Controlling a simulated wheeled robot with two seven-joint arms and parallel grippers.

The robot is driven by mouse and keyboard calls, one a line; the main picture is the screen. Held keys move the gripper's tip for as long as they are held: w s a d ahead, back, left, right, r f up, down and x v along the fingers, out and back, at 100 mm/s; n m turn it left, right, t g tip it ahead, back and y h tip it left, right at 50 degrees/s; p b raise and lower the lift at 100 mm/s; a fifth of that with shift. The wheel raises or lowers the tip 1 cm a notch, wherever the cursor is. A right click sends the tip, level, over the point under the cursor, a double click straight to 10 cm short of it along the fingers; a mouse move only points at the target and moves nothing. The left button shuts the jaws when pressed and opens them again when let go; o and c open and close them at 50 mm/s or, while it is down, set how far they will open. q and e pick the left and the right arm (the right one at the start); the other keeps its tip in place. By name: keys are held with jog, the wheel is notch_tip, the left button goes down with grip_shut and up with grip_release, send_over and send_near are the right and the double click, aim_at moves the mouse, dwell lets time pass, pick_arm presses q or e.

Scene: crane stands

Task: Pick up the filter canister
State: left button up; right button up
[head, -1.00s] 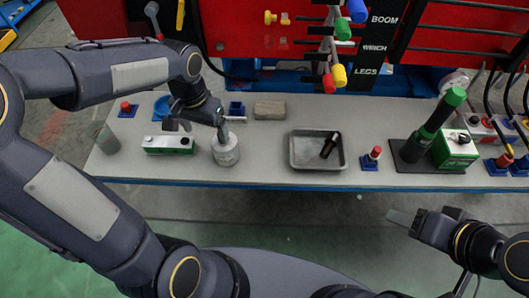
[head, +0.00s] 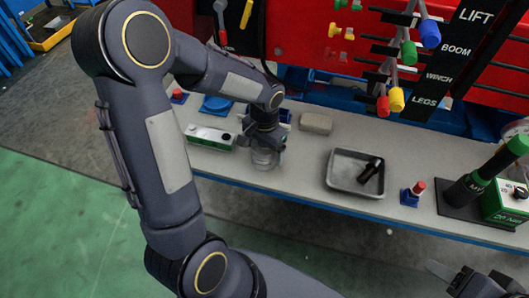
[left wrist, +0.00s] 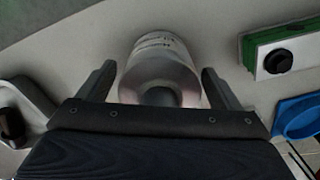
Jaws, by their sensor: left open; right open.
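The filter canister (head: 265,158) is a pale cylinder with printed text, standing on the grey bench near its front edge. My left gripper (head: 266,143) is over it in the head view, and its hand hides the canister's top. In the left wrist view the canister (left wrist: 160,72) sits between the two open fingers of my left gripper (left wrist: 160,82), one finger on each side, with small gaps showing. My right gripper (head: 440,271) is only partly in view at the lower right, away from the bench and empty.
A green and white box (head: 211,138) stands left of the canister, with a blue dish (head: 216,105) behind it. A grey block (head: 316,123) and a metal tray (head: 343,186) holding a dark item lie to the right. A red-topped plug (head: 413,193) stands beyond the tray.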

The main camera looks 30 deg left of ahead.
pick_arm(q)
jog(key=shift+c, duration=0.4)
jog(key=c, duration=1.2)
jog(key=shift+c, duration=0.5)
jog(key=shift+r, duration=0.15)
